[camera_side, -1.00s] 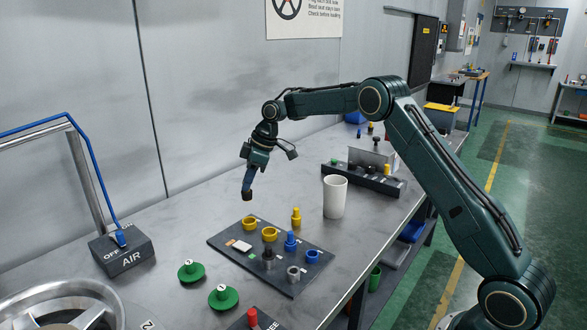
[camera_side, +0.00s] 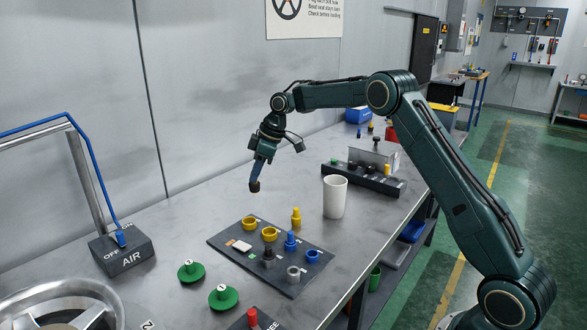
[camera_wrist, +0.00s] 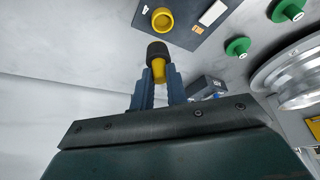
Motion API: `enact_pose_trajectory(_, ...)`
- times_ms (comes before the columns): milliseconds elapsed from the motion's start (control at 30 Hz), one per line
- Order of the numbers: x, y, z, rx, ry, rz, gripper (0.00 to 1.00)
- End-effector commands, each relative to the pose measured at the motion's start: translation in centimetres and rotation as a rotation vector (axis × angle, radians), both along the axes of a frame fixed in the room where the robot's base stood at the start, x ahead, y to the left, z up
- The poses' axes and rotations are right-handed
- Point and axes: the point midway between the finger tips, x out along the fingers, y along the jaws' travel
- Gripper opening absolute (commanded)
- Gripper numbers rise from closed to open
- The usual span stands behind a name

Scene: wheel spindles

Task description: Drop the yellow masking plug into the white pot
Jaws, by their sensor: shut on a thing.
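My gripper (camera_side: 258,178) is shut on a yellow plug with a black end (camera_wrist: 158,58), its yellow part between the fingers. In the side view only its dark end (camera_side: 254,187) shows clearly, hanging in the air above the table, left of the white pot. The white pot (camera_side: 335,198) stands upright on the table, right of my gripper and lower; its inside cannot be seen well. Another yellow plug (camera_side: 296,217) stands upright at the far edge of the dark board, left of the pot.
A dark rack (camera_side: 345,177) stands behind the pot. Green knobbed discs (camera_side: 222,297) and a wheel (camera_side: 70,306) lie toward the front left.

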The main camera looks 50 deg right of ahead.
Motion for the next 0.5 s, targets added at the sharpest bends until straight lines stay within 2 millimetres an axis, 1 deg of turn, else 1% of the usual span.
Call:
enact_pose_trajectory(33, -0.4, -1.1, 0.6, -0.001, -0.002, -0.027, 0.00)
enact_pose_trajectory(167, -1.6, -4.1, 1.9, -0.003, -0.002, -0.115, 0.00)
enact_pose_trajectory(267, -2.9, -6.8, 3.2, -0.003, -0.002, -0.196, 0.00)
enact_pose_trajectory(500, -7.2, -13.4, 6.3, -0.005, -0.001, -0.413, 0.00)
